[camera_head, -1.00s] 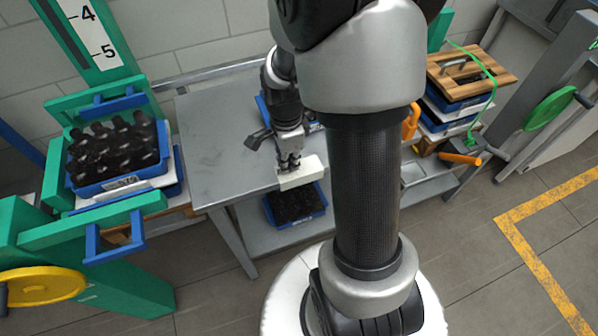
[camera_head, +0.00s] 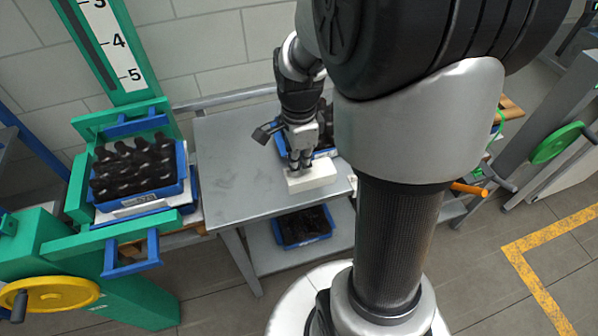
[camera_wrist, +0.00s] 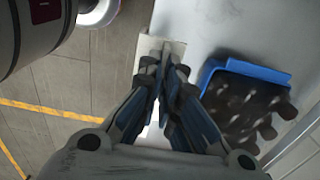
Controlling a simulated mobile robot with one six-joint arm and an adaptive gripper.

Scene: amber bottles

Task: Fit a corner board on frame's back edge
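A short off-white board (camera_head: 312,178), which looks like the corner board, is at the tips of my gripper (camera_head: 302,163), over the grey table near its front edge. The wrist view shows the pale board (camera_wrist: 148,62) between and beyond the fingers of my gripper (camera_wrist: 165,68). The fingers are close together and appear shut on it. I cannot tell whether the board touches the table. A green frame (camera_head: 78,195) stands at the left around a blue crate of dark bottles (camera_head: 138,170). Which edge is its back edge is not clear.
The grey table (camera_head: 232,150) is bare on its left. A blue crate with dark bottles (camera_wrist: 245,70) lies close beside my gripper, partly hidden in the head view. Another blue crate (camera_head: 303,228) sits on the lower shelf. A yellow handwheel (camera_head: 50,294) is at front left.

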